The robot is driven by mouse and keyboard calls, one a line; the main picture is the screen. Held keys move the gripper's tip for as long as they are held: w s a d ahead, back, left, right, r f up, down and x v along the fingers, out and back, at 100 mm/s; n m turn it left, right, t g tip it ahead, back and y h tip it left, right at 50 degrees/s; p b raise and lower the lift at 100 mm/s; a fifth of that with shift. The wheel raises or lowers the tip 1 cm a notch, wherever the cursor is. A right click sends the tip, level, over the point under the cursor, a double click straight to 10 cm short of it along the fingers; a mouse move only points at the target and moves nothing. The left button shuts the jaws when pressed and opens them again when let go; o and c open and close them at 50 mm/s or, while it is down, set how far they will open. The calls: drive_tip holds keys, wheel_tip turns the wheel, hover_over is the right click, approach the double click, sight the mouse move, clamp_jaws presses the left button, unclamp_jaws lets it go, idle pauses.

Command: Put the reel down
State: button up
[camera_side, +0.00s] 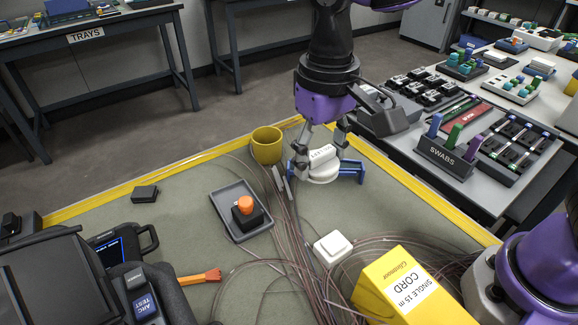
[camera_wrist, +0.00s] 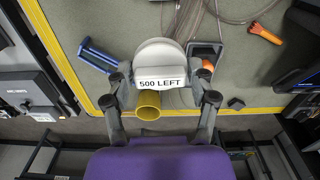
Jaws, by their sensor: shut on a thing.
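My gripper (camera_side: 320,152) is shut on the white reel (camera_side: 323,173), one finger at each side. In the wrist view the reel (camera_wrist: 160,53) sits between the fingers of my gripper (camera_wrist: 163,88), its label reading "500 LEFT". The side view does not clearly show whether the reel's lower edge touches the mat. A blue stand (camera_side: 351,167) is partly hidden behind the reel in the side view. In the wrist view the blue stand (camera_wrist: 98,55) lies apart from the reel, to its left.
A yellow cup (camera_side: 267,146) stands left of the reel. Loose fibres run beside it. A grey tray (camera_side: 222,206) holds a black block with an orange top (camera_side: 245,204). A white box (camera_side: 332,248) and yellow cord carton (camera_side: 405,290) are nearer the camera. Bare mat (camera_side: 180,210) shows left.

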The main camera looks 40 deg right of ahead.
drive_tip(key=d+r, duration=0.3)
drive_tip(key=d, duration=1.2)
drive_tip(key=shift+w+d+r, duration=0.2)
drive_tip(key=shift+d+r, duration=0.05)
drive_tip(key=shift+r, duration=0.15)
drive_tip(key=w+d+f, duration=0.1)
drive_tip(key=d+f, duration=0.3)
drive_tip(key=d, duration=0.9)
drive_tip(key=w+d+f, duration=0.2)
drive_tip(key=d+f, duration=0.1)
drive_tip(key=d, duration=0.9)
drive_tip(key=f, duration=0.4)
drive_tip(key=d+f, duration=0.1)
drive_tip(key=shift+s+f, duration=0.3)
drive_tip(key=shift+f, duration=2.35)
